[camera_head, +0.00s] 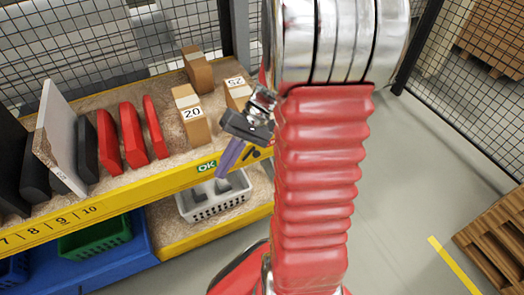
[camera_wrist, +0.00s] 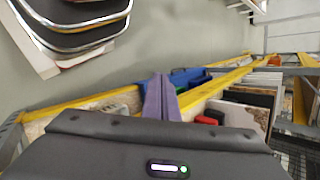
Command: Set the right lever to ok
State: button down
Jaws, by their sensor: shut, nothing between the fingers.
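A green OK label (camera_head: 207,166) is on the yellow front rail of the shelf in the head view. A small dark part (camera_head: 252,154), possibly the lever, sits on the rail to the right of the label; its setting is too small to tell. My gripper (camera_head: 222,174) has purple fingers, shut and empty, pointing down in front of the rail between the label and the dark part. I cannot tell whether it touches the rail. In the wrist view the shut fingers (camera_wrist: 161,98) point along the yellow rails. The lever cannot be made out there.
The yellow-edged shelf (camera_head: 130,195) holds red and dark panels and wooden blocks marked 20 and 25 (camera_head: 238,92). A white basket (camera_head: 215,197) stands below the rail, a green crate (camera_head: 95,238) further left. Mesh fencing (camera_head: 462,60) stands behind.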

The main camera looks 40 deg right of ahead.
jog(key=d+f+m+t+y, duration=0.5)
jog(key=d+f+m+t, duration=0.2)
jog(key=d+f+t, duration=0.6)
jog(key=s+d+f+m+t+h, duration=0.7)
jog(key=d+f+m+t+h, duration=0.1)
jog(key=d+f, duration=0.3)
jog(key=shift+s+d, duration=0.25)
jog(key=shift+d, duration=0.55)
jog(key=shift+w+r, duration=0.1)
jog(key=s+a+r+x, duration=0.1)
jog(key=a+x, duration=0.1)
jog(key=x, duration=1)
jog(key=shift+w+a+r, duration=0.2)
jog(key=shift+r, duration=0.05)
